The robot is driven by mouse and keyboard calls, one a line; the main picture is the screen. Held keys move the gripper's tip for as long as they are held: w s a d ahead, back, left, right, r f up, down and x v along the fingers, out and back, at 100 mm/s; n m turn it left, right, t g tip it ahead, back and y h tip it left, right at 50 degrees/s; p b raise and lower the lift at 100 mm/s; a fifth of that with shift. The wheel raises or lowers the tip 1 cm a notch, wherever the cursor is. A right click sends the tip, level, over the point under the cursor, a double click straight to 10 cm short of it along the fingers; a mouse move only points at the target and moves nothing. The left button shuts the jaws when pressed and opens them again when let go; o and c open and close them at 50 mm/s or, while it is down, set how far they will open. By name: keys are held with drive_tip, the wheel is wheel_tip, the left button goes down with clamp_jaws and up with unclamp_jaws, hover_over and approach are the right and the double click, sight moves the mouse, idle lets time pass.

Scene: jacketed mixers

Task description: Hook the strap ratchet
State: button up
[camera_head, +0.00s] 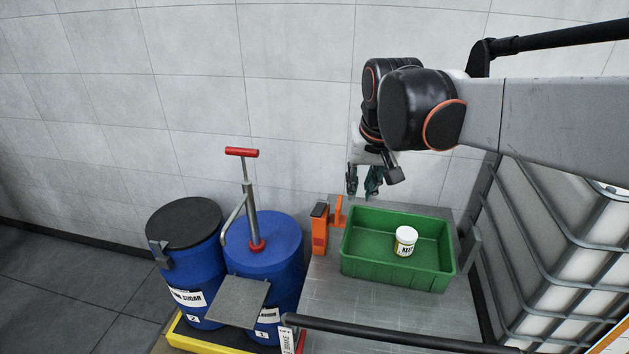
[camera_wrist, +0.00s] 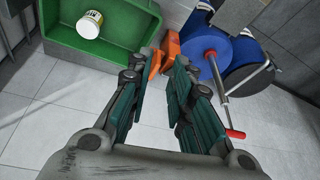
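An orange item with a dark top (camera_head: 319,230) stands on the grey surface just left of the green tray. A narrower orange part (camera_head: 338,213) is beside it. I cannot tell whether these are the strap ratchet; no strap shows clearly. Orange also shows beyond my fingertips in the wrist view (camera_wrist: 172,48). My gripper (camera_head: 363,186) hangs above the back left edge of the green tray, to the right of the orange item and apart from it. In the wrist view its two teal-padded fingers (camera_wrist: 157,75) are spread, with nothing between them.
The green tray (camera_head: 398,272) holds a white jar (camera_head: 405,241). At the left stand two blue drums (camera_head: 265,245) (camera_head: 203,250), one with a red-handled pump (camera_head: 242,152). A caged white tank (camera_head: 545,240) is at right. A black bar (camera_head: 400,337) crosses the front.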

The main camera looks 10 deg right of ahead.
drive_tip(key=w+f+m+g, duration=0.1)
drive_tip(key=w+f+g, duration=0.15)
drive_tip(key=w, duration=0.95)
drive_tip(key=m+g+p, duration=0.1)
hover_over(339, 201)
wheel_tip(339, 201, down, 6)
drive_tip(key=f, duration=0.1)
wheel_tip(339, 201, down, 13)
drive_tip(key=b, duration=0.3)
drive_tip(key=shift+r, duration=0.1)
drive_tip(key=shift+c, duration=0.6)
clamp_jaws()
